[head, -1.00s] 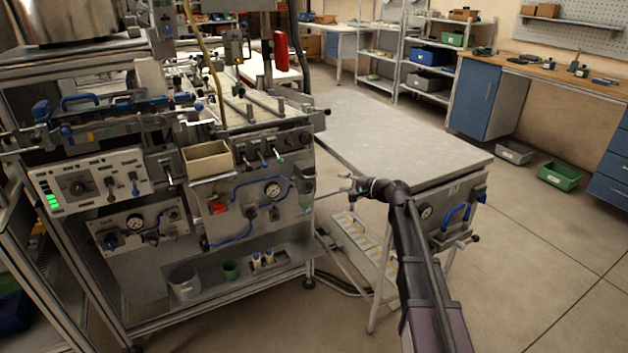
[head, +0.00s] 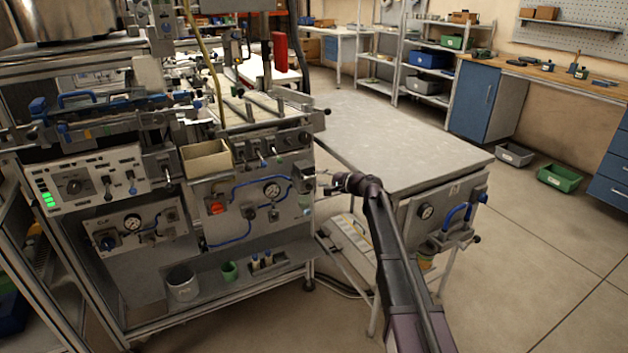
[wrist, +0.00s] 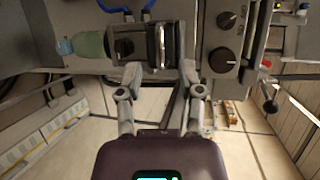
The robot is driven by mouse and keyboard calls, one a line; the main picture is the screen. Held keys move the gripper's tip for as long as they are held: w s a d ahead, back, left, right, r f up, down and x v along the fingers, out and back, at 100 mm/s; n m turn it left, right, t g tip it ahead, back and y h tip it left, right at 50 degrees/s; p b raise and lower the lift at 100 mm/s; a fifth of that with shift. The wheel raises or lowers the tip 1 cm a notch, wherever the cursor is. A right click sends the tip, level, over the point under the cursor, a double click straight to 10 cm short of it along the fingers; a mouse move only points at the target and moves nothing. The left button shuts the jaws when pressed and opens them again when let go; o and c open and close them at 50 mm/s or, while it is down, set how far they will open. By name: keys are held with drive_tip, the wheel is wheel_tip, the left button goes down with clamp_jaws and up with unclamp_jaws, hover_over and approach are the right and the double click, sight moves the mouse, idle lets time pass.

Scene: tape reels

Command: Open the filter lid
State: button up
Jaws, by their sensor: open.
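My gripper (head: 328,188) is at the right edge of the machine's front panel in the head view. In the wrist view my gripper (wrist: 158,78) is open, with one finger on each side of a shiny upright metal piece (wrist: 160,45). That piece lies slightly beyond the fingertips; I cannot tell whether they touch it. To its left are a dark fitting and a pale green cup (wrist: 92,45), which look like the filter. Which part is the lid is not clear. The filter (head: 307,180) is small in the head view.
The machine's panel carries gauges (head: 271,190), blue hoses and levers. A grey-topped table (head: 400,140) stands right of the machine.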

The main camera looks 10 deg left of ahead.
sight(311, 177)
drive_tip(key=shift+b+x, duration=0.4)
drive_tip(key=shift+x, duration=2.1)
